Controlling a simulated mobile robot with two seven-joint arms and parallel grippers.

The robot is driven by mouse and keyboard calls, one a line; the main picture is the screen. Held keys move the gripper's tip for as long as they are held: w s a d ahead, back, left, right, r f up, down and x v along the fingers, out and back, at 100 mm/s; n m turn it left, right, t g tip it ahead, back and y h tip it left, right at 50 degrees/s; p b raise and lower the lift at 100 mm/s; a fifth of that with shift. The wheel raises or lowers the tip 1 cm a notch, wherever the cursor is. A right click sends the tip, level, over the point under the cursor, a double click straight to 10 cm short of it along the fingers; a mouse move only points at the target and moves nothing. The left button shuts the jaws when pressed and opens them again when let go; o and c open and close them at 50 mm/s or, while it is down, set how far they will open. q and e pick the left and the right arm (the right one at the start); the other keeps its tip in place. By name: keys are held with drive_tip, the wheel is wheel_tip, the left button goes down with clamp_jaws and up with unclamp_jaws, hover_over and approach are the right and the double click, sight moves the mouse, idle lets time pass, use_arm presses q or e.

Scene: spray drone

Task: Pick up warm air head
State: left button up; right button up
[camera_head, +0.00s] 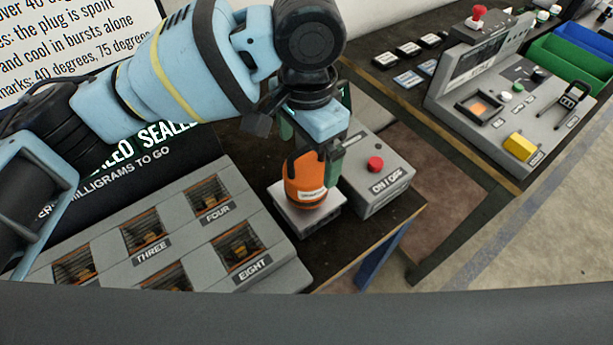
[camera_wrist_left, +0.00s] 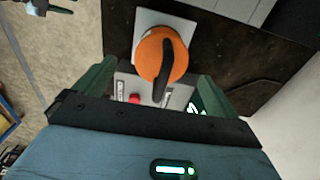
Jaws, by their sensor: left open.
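The warm air head is an orange, rounded body (camera_head: 305,180) with a pale label. It stands on a small grey block at the right end of the near table. In the left wrist view the orange head (camera_wrist_left: 152,58) shows from above, with a black curved handle or hose over it. My left gripper (camera_head: 309,160) is right above and around it, with green fingers on either side; the fingers (camera_wrist_left: 153,75) are apart in the left wrist view. Whether they touch the head I cannot tell. My right gripper is not recognisable in the head view.
A grey ON/OFF box (camera_head: 378,182) with a red button stands close to the right of the head. A grey numbered rack (camera_head: 150,245) lies to the left. A control console (camera_head: 510,110) stands on the other table, with green and blue bins (camera_head: 567,62) behind.

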sight(306, 167)
use_arm(q)
wheel_tip(306, 167, down, 4)
drive_tip(key=shift+w+f, duration=0.15)
drive_tip(key=shift+f, duration=0.05)
use_arm(e)
drive_tip(key=shift+s+f, duration=0.2)
drive_tip(key=shift+f, duration=0.1)
use_arm(q)
drive_tip(key=shift+c, duration=0.5)
drive_tip(key=c, duration=1.3)
drive_tip(key=shift+c, duration=0.2)
use_arm(e)
drive_tip(key=shift+w, duration=0.15)
use_arm(q)
drive_tip(key=shift+r, duration=0.15)
